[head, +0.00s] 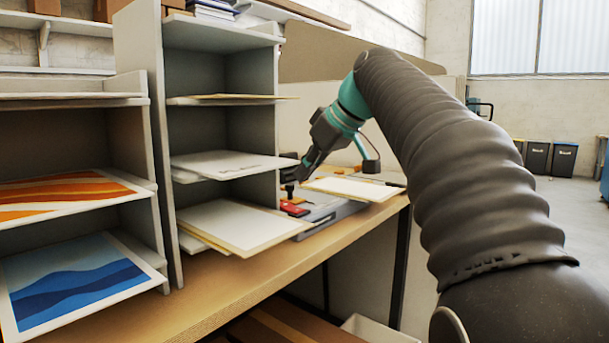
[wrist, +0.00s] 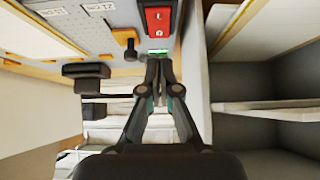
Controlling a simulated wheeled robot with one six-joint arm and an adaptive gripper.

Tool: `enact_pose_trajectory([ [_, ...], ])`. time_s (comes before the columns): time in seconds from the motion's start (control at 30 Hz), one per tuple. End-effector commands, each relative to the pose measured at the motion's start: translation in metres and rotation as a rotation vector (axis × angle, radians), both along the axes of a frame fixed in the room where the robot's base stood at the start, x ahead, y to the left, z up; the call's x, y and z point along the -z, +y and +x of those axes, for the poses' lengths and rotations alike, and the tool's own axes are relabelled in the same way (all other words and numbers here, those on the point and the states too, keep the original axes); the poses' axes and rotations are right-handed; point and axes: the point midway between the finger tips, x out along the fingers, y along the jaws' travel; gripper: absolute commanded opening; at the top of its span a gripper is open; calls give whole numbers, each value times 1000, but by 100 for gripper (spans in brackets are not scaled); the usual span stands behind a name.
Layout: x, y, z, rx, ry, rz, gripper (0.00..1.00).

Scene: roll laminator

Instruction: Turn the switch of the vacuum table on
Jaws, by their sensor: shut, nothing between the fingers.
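The vacuum table (head: 338,208) is a low grey box on the wooden bench, with a pale sheet over part of it. In the wrist view its grey panel (wrist: 85,38) shows at the upper left. A red switch plate (wrist: 158,20) with small white marks sits at the top; it also shows as a red patch in the head view (head: 294,209). A small green piece (wrist: 158,51) lies just below the plate, close to my fingertips. My gripper (wrist: 160,62) is shut and empty, its tips near the plate's lower end. I cannot tell whether they touch.
A black knob (wrist: 127,38) and a black block (wrist: 86,70) stand left of my fingers in the wrist view. A grey shelf rack (head: 158,150) with sheets stands close on the left in the head view. Its boards (wrist: 265,104) are right of my gripper in the wrist view.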

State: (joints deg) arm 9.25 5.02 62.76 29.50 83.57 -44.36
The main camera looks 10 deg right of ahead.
Motion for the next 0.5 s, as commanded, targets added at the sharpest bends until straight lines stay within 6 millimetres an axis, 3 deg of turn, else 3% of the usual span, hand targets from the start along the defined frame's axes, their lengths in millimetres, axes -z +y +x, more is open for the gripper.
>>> enact_pose_trajectory([
  [0.2,-27,-27,-30,4,-2,-1,0],
  [0.5,-52,-48,-57,3,-1,0,0],
])
